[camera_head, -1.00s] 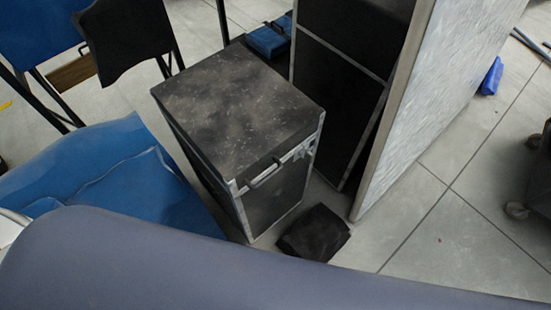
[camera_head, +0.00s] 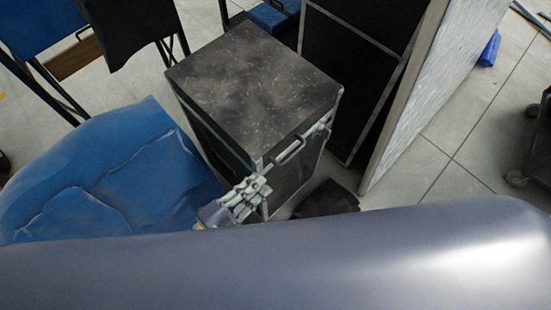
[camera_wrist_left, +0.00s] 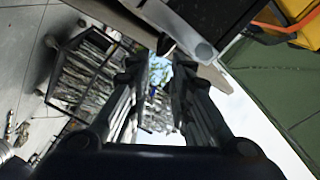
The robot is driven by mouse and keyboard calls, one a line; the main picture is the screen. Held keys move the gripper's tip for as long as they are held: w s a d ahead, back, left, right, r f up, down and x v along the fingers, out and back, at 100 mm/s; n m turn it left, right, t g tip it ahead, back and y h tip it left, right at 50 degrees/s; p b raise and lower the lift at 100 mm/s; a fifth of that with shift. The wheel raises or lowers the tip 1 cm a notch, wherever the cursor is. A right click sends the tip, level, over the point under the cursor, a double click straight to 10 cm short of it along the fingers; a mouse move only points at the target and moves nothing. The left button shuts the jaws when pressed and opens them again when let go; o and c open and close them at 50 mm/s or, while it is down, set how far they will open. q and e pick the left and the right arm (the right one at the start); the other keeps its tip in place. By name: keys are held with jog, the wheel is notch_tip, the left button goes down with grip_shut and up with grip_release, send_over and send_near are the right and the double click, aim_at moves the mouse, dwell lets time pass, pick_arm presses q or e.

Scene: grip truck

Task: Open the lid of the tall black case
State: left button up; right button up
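The tall black case (camera_head: 252,85) stands on the floor in the middle of the head view. Its speckled dark lid is closed, with pale metal edges. A dark handle (camera_head: 290,150) sits on the front side, just below the top edge. My left gripper (camera_head: 258,188) is in front of the case's lower front-left edge in the picture, below and left of the handle. Whether it touches the case cannot be told. In the left wrist view, its two fingers (camera_wrist_left: 157,75) stand apart with nothing visible between them. My right gripper is not in view.
A blue crumpled bag-like thing (camera_head: 110,185) lies left of the case. A black panel or cabinet (camera_head: 345,75) stands close behind right. A small dark object (camera_head: 327,200) lies at the case's foot. Black and blue chairs (camera_head: 135,30) stand back left.

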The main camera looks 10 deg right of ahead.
aim_at(286, 160)
pick_arm(q)
jog(key=p+x, duration=0.1)
jog(key=x, duration=0.9)
jog(key=shift+w+d, duration=0.3)
grip_shut()
